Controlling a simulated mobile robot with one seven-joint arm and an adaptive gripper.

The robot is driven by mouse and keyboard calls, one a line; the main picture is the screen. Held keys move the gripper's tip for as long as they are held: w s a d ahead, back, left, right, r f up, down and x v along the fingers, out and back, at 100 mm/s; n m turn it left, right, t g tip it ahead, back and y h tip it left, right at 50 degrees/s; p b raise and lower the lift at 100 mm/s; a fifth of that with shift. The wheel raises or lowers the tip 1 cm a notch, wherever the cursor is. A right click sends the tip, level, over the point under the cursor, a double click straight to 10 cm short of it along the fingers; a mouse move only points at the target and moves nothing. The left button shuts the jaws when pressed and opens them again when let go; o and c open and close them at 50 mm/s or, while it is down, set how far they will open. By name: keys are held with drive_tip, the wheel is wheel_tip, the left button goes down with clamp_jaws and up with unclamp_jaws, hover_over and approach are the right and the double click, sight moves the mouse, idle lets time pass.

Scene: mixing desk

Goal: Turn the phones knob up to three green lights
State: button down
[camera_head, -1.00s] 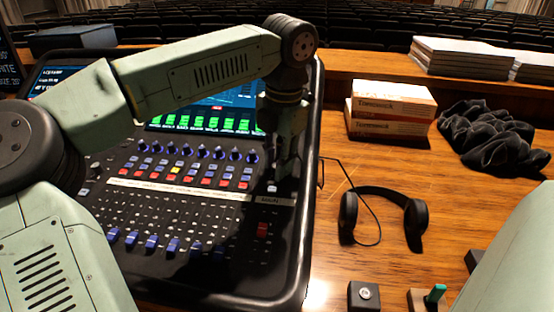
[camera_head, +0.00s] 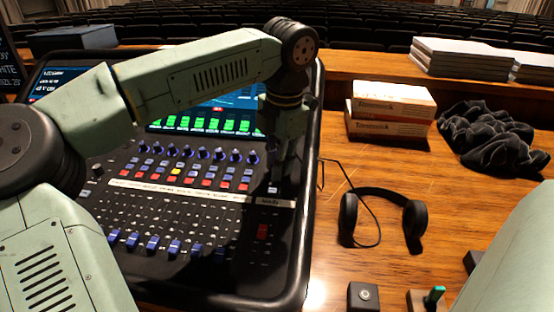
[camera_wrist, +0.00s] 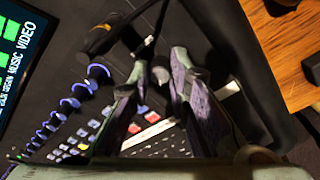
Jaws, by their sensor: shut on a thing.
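My gripper (camera_head: 278,182) points down over the right side of the black mixing desk (camera_head: 240,270). In the wrist view its two fingers (camera_wrist: 160,68) are close around a small dark grey knob (camera_wrist: 160,75), which seems to be the phones knob. The fingers appear shut on it. Its label cannot be read, and the fingers hide part of it. I cannot make out any green lights by this knob.
The desk screen (camera_head: 215,122) shows green bars. A row of blue-ringed knobs (camera_head: 203,153), coloured buttons and faders (camera_head: 152,242) lie left of my gripper. Headphones (camera_head: 414,218), boxes (camera_head: 390,108) and a dark cloth (camera_head: 490,140) lie on the wooden table to the right.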

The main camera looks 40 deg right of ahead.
drive_tip(key=m+p, duration=0.1)
drive_tip(key=m, duration=0.4)
drive_tip(key=shift+s, duration=0.1)
drive_tip(key=shift+a+m+t+h, duration=0.1)
drive_tip(key=shift+m+t+h, duration=0.2)
drive_tip(key=shift+m, duration=2.1)
drive_tip(key=c, duration=1.5)
unclamp_jaws()
drive_tip(key=r, duration=0.4)
drive_tip(key=s+r, duration=0.1)
drive_tip(key=r, duration=0.3)
drive_tip(key=s+r, duration=0.1)
drive_tip(key=r, duration=0.2)
drive_tip(key=shift+a+r, duration=0.35)
drive_tip(key=shift+r, duration=0.05)
